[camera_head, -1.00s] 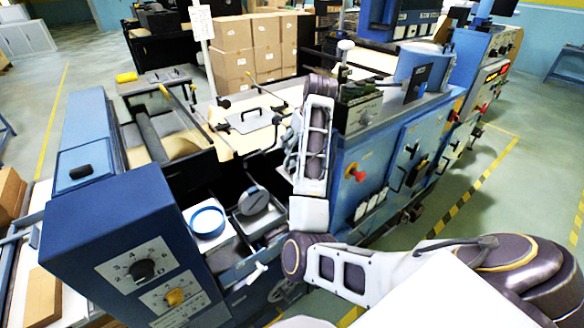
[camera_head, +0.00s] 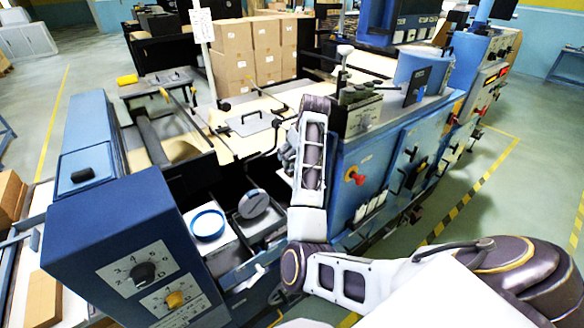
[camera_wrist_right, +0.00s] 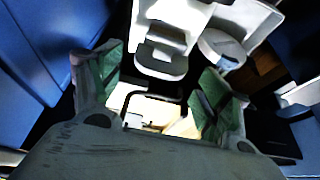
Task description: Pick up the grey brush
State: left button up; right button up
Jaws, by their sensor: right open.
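I cannot make out the grey brush for certain in either view. My right gripper (camera_wrist_right: 160,98) is open in the right wrist view, its two green-padded fingers apart with nothing held between them. A black bent handle (camera_wrist_right: 155,93) shows between and beyond the fingers. A pale grey rounded part (camera_wrist_right: 162,62) lies just past the fingertips. In the head view the right gripper (camera_head: 287,160) is mostly hidden behind my right forearm, above the gap between the blue machine units. My left gripper is not in view.
A white container with a blue ring (camera_head: 208,224) and a round grey lid-like disc (camera_head: 253,204) sit near the arm. A blue control box (camera_head: 125,235) stands at left. The blue cabinet (camera_head: 385,170) is close on the arm's right. Cardboard boxes (camera_head: 250,52) stand behind.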

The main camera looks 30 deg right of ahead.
aim_at(292, 159)
jog(key=shift+p+x, duration=0.4)
jog(key=shift+x, duration=1.45)
jog(key=c, duration=1.1)
